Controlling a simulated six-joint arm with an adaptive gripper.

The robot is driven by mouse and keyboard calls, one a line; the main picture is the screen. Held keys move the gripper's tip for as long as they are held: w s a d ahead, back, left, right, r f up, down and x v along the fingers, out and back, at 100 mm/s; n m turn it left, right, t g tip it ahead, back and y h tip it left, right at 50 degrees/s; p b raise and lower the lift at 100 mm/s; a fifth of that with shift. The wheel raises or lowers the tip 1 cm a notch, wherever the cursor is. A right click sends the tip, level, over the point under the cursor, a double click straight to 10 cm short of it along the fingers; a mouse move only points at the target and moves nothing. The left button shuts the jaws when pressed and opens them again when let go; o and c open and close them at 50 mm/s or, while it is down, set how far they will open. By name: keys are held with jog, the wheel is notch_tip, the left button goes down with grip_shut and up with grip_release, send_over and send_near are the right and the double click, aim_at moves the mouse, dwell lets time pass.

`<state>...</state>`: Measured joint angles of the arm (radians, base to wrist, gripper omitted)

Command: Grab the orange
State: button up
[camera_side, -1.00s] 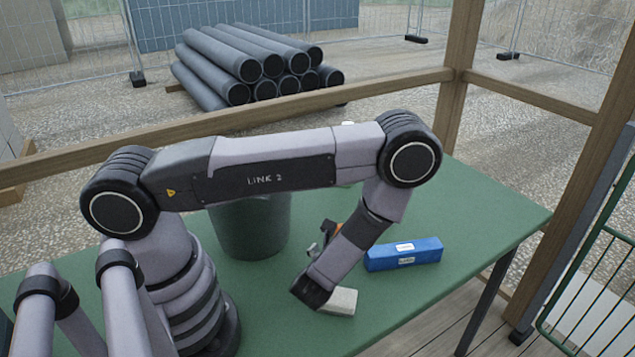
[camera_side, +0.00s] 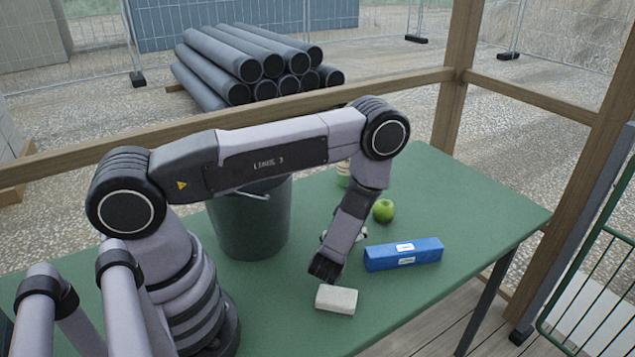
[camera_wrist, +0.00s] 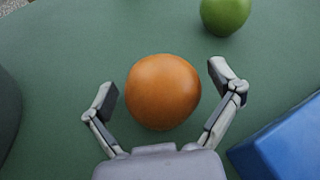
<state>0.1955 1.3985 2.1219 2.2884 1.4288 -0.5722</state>
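In the wrist view the orange (camera_wrist: 163,92) sits on the green table between the two fingers of my gripper (camera_wrist: 165,88). The fingers are spread wide, with a gap to the orange on both sides. In the side view the forearm and wrist hide the orange, and only a little of my gripper (camera_side: 330,236) shows beside the wrist.
A green apple (camera_side: 383,211) lies beyond the orange; it also shows in the wrist view (camera_wrist: 225,14). A blue box (camera_side: 403,254) is at right, close to my gripper. A pale block (camera_side: 336,299) lies in front. A dark bucket (camera_side: 250,222) stands at left. The table's (camera_side: 480,205) right end is clear.

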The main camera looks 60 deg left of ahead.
jog(key=c, duration=1.2)
jog(key=shift+o, duration=0.2)
jog(key=shift+r, duration=0.1)
